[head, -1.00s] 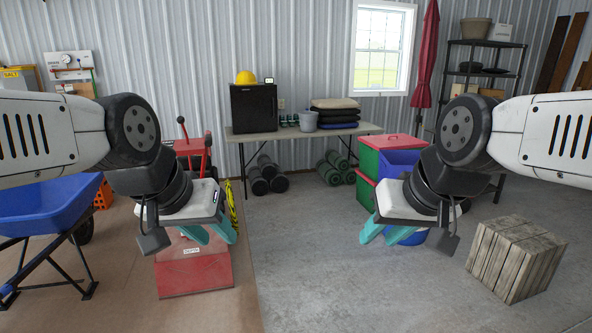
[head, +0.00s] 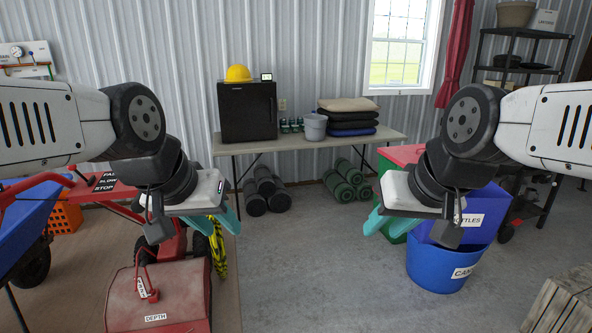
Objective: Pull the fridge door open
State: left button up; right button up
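The fridge (head: 248,112) is a small black box with its door shut, standing on the left part of a long table (head: 300,144) against the back wall. A yellow hard hat (head: 238,73) and a small display sit on top of it. My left gripper (head: 222,224) is in the left foreground with its teal fingers apart and nothing between them. My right gripper (head: 374,226) is in the right foreground, its teal fingers spread and empty. Both grippers are well short of the fridge and lower in the picture.
A red machine (head: 160,295) stands at the left front, beside a blue wheelbarrow (head: 30,215). Blue bins (head: 440,262) and a wooden crate (head: 568,305) stand at the right. Rolled mats (head: 345,182) lie under the table. The concrete floor between is clear.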

aim_at(248, 111)
jog(key=i, duration=2.85)
jog(key=i+u, duration=0.15)
jog(key=i, duration=0.5)
jog(key=i+l, duration=0.15)
jog(key=i, duration=0.45)
jog(key=i+u, duration=0.2)
jog(key=u, duration=0.15)
